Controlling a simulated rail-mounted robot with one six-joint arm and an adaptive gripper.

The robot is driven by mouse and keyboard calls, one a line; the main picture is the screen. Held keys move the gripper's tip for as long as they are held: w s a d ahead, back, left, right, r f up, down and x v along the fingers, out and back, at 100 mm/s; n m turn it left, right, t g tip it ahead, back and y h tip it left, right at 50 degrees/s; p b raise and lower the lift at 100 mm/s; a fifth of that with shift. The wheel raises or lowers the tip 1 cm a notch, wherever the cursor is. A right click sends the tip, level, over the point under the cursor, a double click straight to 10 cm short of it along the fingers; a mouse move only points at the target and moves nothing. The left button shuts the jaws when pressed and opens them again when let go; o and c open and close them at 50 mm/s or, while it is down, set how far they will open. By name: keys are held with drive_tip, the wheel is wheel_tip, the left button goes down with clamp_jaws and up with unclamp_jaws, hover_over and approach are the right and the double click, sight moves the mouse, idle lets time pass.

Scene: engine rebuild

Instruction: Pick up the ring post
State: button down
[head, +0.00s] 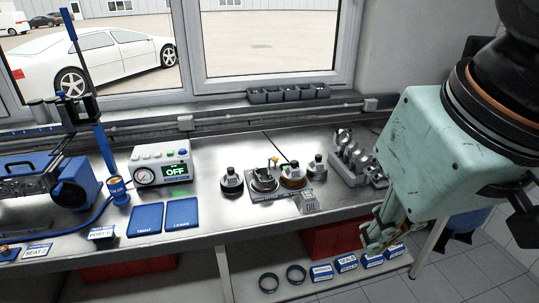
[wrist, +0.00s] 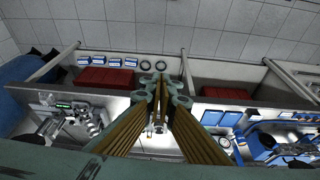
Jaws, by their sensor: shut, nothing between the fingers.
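I cannot pick out the ring post for certain. In the head view, a small grey tray (head: 268,197) near the middle of the steel bench holds dark round pieces, including a brown-topped one (head: 293,176) and a left one (head: 264,181). A yellow-tipped piece stands among them. Another dark knobbed piece (head: 231,183) stands just left of the tray. My gripper (head: 373,248) hangs at the right, beyond the bench's front edge, apart from all of these. Its fingers are shut and empty. In the wrist view the fingertips (wrist: 160,80) meet and hide part of the bench.
A pressure tester (head: 163,164), blue mats (head: 145,220) and a blue clamp rig (head: 60,185) occupy the left bench. A grey rack (head: 352,160) stands right. The lower shelf holds two black rings (head: 269,282), blue-and-white boxes (head: 321,272) and red bins.

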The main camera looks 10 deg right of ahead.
drive_tip(key=c, duration=3.4)
unclamp_jaws()
drive_tip(key=o, duration=1.1)
drive_tip(key=shift+o, duration=0.2)
drive_tip(key=shift+w, duration=0.1)
